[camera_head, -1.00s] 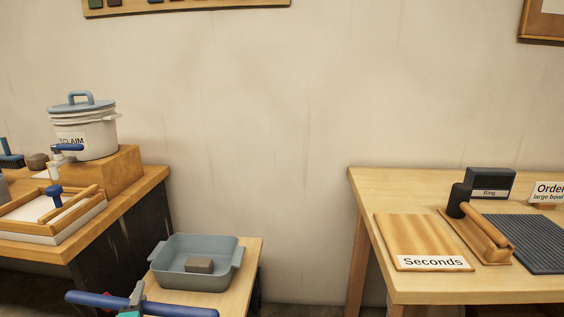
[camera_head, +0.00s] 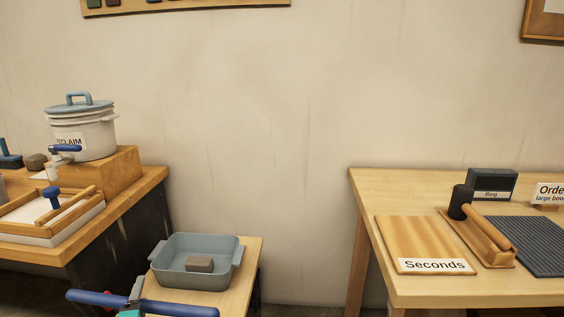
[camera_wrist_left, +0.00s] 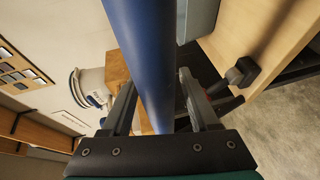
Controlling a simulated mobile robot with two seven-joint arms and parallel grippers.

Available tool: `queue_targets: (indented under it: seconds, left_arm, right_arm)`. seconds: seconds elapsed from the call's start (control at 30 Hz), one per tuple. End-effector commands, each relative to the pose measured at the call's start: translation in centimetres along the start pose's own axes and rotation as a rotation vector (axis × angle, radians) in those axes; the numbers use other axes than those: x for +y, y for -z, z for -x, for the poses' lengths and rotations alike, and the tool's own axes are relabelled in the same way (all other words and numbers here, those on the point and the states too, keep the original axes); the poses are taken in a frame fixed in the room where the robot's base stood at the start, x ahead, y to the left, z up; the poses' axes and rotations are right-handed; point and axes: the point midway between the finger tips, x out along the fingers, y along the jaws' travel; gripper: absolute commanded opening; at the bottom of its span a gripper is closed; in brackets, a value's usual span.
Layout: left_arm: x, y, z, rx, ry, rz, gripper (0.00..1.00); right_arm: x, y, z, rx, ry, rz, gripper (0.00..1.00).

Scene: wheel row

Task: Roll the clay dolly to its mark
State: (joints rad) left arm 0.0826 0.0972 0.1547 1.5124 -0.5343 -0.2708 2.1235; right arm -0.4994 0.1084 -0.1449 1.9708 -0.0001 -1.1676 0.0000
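The clay dolly (camera_head: 245,268) is a low wooden cart at the bottom left of the head view, carrying a grey-blue tub (camera_head: 170,272) with a grey-brown clay block (camera_head: 199,264) in it. A thick blue handle bar (camera_head: 180,308) runs across the dolly's near side. My left gripper (camera_head: 136,294) is at this bar. In the left wrist view the bar (camera_wrist_left: 150,60) passes between the two fingers, which appear closed around it. My right gripper is not in view. I see no floor mark in these frames.
A bench (camera_head: 150,188) with a reclaim pot (camera_head: 82,130) and a tray stands to the left, close to the dolly. A table (camera_head: 360,190) with a "Seconds" board (camera_head: 415,235) stands to the right. A gap with bare wall behind lies between the dolly and this table.

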Motion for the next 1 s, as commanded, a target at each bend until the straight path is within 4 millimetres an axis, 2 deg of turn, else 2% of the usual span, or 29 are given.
queue_targets:
  seconds: [0.33, 1.0]
  left_arm:
    - [0.1, 0.0, 0.4, -0.001, 0.000, 0.002, 0.64]
    - [0.2, 0.0, 5.8, -0.001, 0.001, 0.002, 0.64]
  right_arm:
    - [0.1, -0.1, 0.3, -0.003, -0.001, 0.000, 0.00]
    - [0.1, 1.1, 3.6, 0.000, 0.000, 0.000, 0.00]
